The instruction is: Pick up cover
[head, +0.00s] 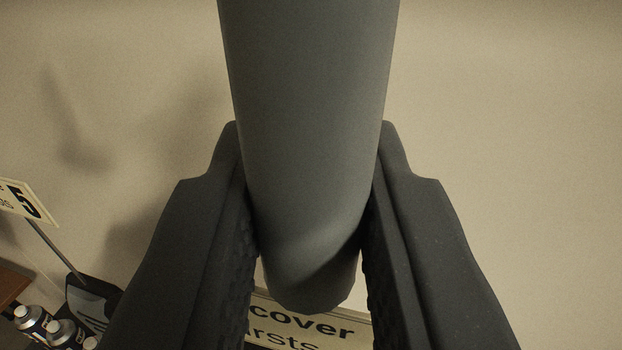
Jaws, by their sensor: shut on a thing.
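A long grey rounded piece, which I take to be the cover (310,110), fills the upper middle of the head view. Its upper end runs out of the top of the picture. Its rounded lower end sits between the two dark fingers of my gripper (308,215). Both fingers press against its sides, so my gripper is shut on it. A sign with the word "cover" (310,325) shows below the piece, partly hidden by it and by the fingers.
A sign with a "5" (28,203) stands on a thin post at the left. Several small bottles or cans (62,331) and a dark item (90,303) are at the lower left, by a brown edge (12,282). A plain beige wall (510,130) lies behind, clear on the right.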

